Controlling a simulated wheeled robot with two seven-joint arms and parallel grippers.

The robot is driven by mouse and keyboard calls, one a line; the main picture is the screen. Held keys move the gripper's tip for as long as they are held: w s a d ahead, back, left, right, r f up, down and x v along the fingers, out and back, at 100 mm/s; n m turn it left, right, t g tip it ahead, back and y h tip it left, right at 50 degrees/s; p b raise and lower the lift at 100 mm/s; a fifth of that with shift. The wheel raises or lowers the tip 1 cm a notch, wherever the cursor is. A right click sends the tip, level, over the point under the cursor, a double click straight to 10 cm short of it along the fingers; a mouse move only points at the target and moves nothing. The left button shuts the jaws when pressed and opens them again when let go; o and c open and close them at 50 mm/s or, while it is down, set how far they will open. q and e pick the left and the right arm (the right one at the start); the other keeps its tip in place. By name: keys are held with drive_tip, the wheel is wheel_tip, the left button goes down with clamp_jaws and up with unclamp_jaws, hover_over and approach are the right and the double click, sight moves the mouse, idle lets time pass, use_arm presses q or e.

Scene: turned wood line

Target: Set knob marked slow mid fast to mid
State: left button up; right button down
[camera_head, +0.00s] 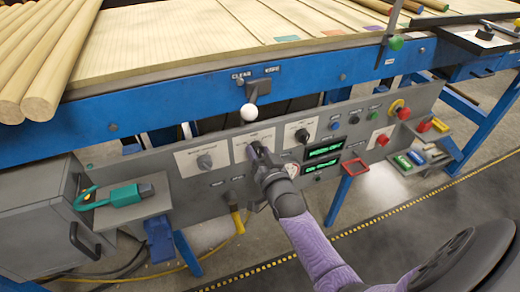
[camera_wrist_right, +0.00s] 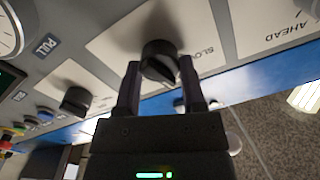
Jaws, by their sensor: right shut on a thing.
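The knob (camera_wrist_right: 157,48) is black and round. It sits on a pale plate whose print reads "SLOW" in the right wrist view; the other words are hidden or out of frame. My right gripper (camera_wrist_right: 160,66) is shut on this knob, one finger on each side. The knob's pointer setting cannot be made out. In the head view the right gripper (camera_head: 259,151) covers the knob on the middle pale plate (camera_head: 241,149) of the grey panel. My left gripper is not in view.
A grey knob (camera_head: 205,161) is on the left plate and a black knob (camera_head: 302,135) on the right plate. A white-balled lever (camera_head: 249,112) projects above. Green displays (camera_head: 324,149), a red handle (camera_head: 354,168) and a red emergency button (camera_head: 398,106) lie to the right.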

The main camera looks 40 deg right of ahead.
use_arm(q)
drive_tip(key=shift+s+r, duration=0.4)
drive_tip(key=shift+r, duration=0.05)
use_arm(e)
drive_tip(key=shift+m, duration=1.3)
use_arm(q)
drive_tip(key=shift+p, duration=0.3)
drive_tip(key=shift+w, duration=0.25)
